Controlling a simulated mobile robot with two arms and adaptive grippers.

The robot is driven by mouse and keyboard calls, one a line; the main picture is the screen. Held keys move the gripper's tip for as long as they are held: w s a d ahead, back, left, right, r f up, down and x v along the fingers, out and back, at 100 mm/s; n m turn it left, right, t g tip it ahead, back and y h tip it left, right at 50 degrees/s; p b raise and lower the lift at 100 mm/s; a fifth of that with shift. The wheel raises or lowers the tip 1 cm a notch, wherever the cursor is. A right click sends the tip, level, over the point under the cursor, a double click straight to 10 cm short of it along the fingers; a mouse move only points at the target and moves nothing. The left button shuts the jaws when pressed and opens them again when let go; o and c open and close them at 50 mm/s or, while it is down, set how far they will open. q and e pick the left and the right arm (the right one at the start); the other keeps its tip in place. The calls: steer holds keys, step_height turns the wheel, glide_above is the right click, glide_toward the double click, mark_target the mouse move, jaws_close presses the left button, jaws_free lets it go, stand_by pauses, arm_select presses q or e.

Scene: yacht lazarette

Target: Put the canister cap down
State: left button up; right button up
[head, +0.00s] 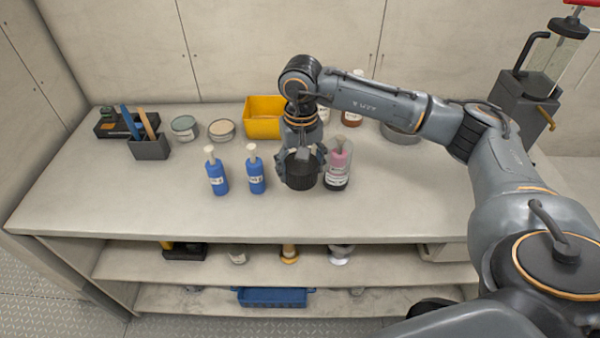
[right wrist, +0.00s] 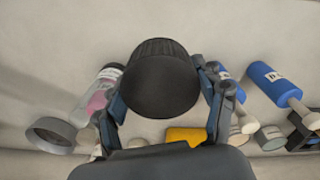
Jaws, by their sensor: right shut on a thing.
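The canister cap (head: 302,174) is a black, ribbed, round piece above the middle of the bench top. It also shows large in the right wrist view (right wrist: 160,80), with a finger on each side. My right gripper (head: 302,160) is shut on it from above. In the head view the cap is close to the bench surface; I cannot tell whether it touches. A bottle with pink contents (head: 339,165) stands just right of the cap and gripper. My left gripper is not in view.
Two blue bottles (head: 216,172) (head: 256,170) stand left of the cap. Behind are a yellow bin (head: 264,118), two round tins (head: 184,128) (head: 221,130) and a grey round dish (head: 400,135). The bench top (head: 250,218) is clear along its front and at far left.

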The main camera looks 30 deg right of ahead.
steer(key=w+d+f, duration=0.1)
steer(key=f, duration=0.1)
steer(key=w+d+f+p, duration=0.1)
steer(key=w+f, duration=0.2)
steer(key=f, duration=0.1)
steer(key=shift+w+d+f+p, duration=0.1)
steer(key=shift+w+d+p, duration=0.2)
steer(key=shift+w+d, duration=0.1)
step_height(320, 180, down, 3)
steer(key=shift+r+p, duration=0.1)
steer(key=shift+p, duration=0.8)
steer(key=shift+f+b, duration=0.6)
steer(key=shift+b, duration=0.05)
steer(key=o, duration=1.1)
steer(key=shift+r, duration=0.1)
